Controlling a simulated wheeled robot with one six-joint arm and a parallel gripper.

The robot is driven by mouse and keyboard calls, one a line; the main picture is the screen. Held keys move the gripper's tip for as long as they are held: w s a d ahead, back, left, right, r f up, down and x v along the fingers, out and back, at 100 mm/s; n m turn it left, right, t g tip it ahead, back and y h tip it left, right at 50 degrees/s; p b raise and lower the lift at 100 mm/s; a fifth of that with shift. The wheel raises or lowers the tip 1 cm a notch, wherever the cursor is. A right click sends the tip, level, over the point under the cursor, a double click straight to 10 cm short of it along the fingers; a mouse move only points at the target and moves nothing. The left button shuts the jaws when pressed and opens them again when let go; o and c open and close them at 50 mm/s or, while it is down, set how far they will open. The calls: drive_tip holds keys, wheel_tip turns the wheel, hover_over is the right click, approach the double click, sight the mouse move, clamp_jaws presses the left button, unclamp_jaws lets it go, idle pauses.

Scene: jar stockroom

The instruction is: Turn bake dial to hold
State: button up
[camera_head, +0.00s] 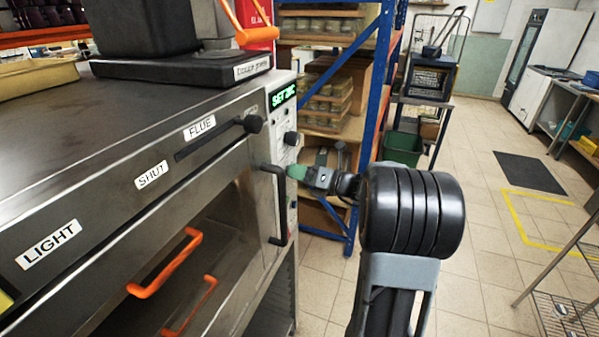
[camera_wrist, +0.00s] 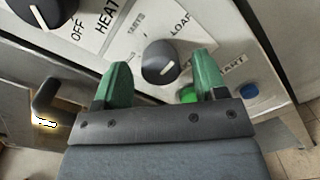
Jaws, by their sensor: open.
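The oven's control panel (camera_wrist: 215,30) fills the upper wrist view. A round black dial (camera_wrist: 160,62) with a white pointer line sits between the green fingertips of my gripper (camera_wrist: 161,68). Its labels include "LOAF" and what seems to be "TARTS"; no "BAKE" or "HOLD" label is readable. The pointer slants toward the lower right. A second black dial (camera_wrist: 42,12) by "OFF" and "HEAT" is cut off at the upper left. In the head view, my gripper (camera_head: 298,173) is open at the oven's right end, below a panel knob (camera_head: 291,138). Whether the fingers touch the dial is unclear.
A blue button (camera_wrist: 248,93) and a green button (camera_wrist: 187,93) lie close to the right finger. A black oven handle (camera_head: 281,205) stands left of my gripper. The oven has a green display (camera_head: 284,97).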

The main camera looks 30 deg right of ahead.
drive_tip(key=shift+w+a, duration=0.15)
drive_tip(key=shift+w, duration=0.1)
drive_tip(key=c, duration=0.9)
